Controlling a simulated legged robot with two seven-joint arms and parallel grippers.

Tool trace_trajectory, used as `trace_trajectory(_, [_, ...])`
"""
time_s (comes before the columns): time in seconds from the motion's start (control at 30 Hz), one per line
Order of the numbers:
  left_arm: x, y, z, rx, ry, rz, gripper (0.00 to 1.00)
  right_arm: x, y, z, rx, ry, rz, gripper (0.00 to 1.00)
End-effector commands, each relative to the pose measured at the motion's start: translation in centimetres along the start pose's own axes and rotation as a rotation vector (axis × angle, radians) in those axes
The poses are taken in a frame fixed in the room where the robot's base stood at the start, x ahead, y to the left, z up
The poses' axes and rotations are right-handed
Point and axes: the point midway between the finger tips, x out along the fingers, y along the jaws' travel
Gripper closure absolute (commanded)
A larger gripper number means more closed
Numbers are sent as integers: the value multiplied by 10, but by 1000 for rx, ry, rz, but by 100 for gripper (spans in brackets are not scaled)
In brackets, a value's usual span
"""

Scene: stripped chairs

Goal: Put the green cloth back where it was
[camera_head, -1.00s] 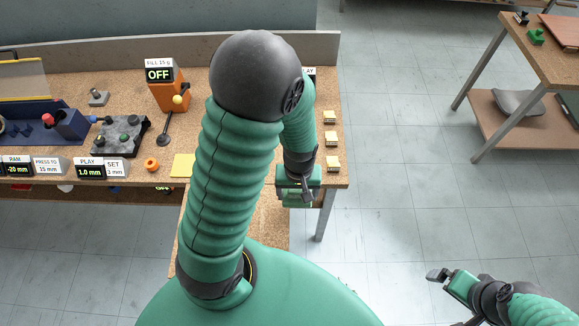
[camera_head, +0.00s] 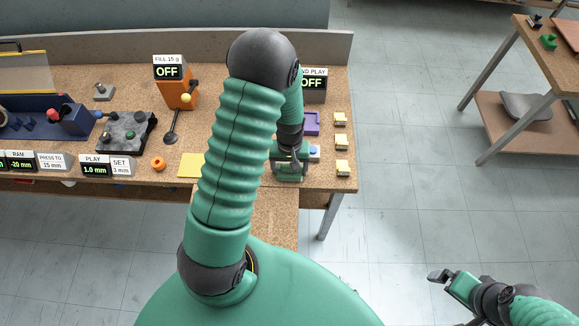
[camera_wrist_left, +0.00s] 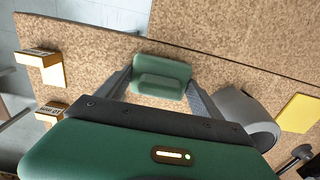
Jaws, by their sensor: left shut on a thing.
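The green cloth (camera_wrist_left: 160,72) shows in the left wrist view as a thick, folded-looking green piece between the two fingers of my left gripper (camera_wrist_left: 160,88). In the head view the left gripper (camera_head: 290,156) is over the front right part of the workbench (camera_head: 262,186), with the cloth (camera_head: 290,174) at its tips. The gripper is shut on the cloth. I cannot tell whether the cloth touches the bench top. My right gripper (camera_head: 440,279) is low at the right, over the floor and away from the bench; its jaw opening is unclear.
Several yellow blocks with labels (camera_head: 342,168) line the bench's right edge. A purple tray (camera_head: 312,123) and an "OFF" display (camera_head: 312,83) stand behind my left gripper. A yellow square (camera_head: 191,165) and an orange ring (camera_head: 158,163) lie left of my arm. A grey rounded thing (camera_wrist_left: 240,112) is partly hidden.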

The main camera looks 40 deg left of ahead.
Motion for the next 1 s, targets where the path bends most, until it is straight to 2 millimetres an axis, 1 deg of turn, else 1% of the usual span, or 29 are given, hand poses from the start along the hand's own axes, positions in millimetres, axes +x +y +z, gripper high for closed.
trace_trajectory(0.1, [2, 0, 1, 0, 0, -1, 68, 1, 0, 0, 0, 0, 0, 0])
trace_trajectory(0.13, [1, 1, 1, 0, 0, -1, 21, 1, 0, 0, 0, 0, 0, 0])
trace_trajectory(0.27, [1, 0, 0, 0, 0, -1, 4, 1, 0, 0, 0, 0, 0, 0])
trace_trajectory(0.3, [1, 0, 0, 0, 0, 0, 2, 1, 0, 0, 0, 0, 0, 0])
trace_trajectory(0.53, [1, 0, 0, 0, 0, 0, 2, 1, 0, 0, 0, 0, 0, 0])
trace_trajectory(0.67, [-8, 0, -1, 0, 3, 1, 2, 0, 0, 0, 0, 0, 0, 0])
trace_trajectory(0.77, [-26, 0, -1, 0, 5, 2, 2, 0, 0, 0, 0, 0, 0, 0])
trace_trajectory(0.9, [-64, 1, -1, 1, 7, 2, 2, -2, 0, 0, 0, 0, 0, 0])
trace_trajectory(1.0, [-89, 1, -1, 0, 7, 2, 2, -2, 0, 0, 0, 0, 0, 0])
